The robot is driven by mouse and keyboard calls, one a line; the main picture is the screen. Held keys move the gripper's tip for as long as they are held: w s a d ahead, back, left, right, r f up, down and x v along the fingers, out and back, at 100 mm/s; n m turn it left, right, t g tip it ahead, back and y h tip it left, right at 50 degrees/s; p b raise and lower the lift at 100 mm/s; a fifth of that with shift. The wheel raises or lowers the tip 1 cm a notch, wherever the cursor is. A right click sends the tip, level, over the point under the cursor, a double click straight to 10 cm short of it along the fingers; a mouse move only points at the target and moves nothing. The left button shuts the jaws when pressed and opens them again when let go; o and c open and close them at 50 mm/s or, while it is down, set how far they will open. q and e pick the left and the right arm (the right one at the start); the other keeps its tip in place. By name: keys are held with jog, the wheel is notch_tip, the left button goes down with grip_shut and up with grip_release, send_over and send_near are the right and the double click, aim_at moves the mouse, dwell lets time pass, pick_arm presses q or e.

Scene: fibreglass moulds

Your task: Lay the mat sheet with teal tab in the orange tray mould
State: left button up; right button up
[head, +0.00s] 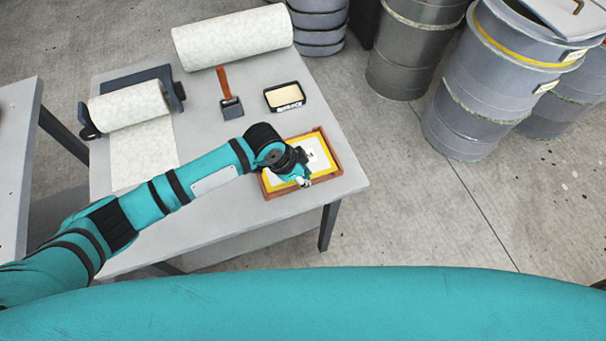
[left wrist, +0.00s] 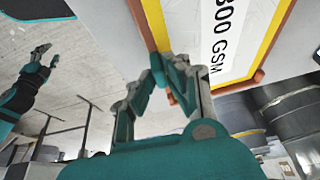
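The orange tray mould (head: 334,150) lies near the front right corner of the grey table, with yellow inside its rim. The mat sheet (head: 318,147), white with dark print, lies within the rim; a "GSM" label shows on it in the left wrist view (left wrist: 224,35). My left gripper (head: 302,180) is at the mould's near edge and hides part of it. In the left wrist view its fingertips close around the small teal tab (left wrist: 157,70) beside the mould's wall. My right gripper (left wrist: 44,56) is far off in the left wrist view, empty, its fingers apart.
On the table are a large white roll (head: 232,37), a smaller roll on a dark dispenser (head: 180,88), an orange-handled tool (head: 231,106) and a black tray (head: 285,97). Grey drums (head: 480,80) stand on the floor behind and to the right.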

pick_arm(q)
jog(key=o, duration=0.5)
jog(key=v, duration=1.2)
jog(key=shift+s, duration=0.1)
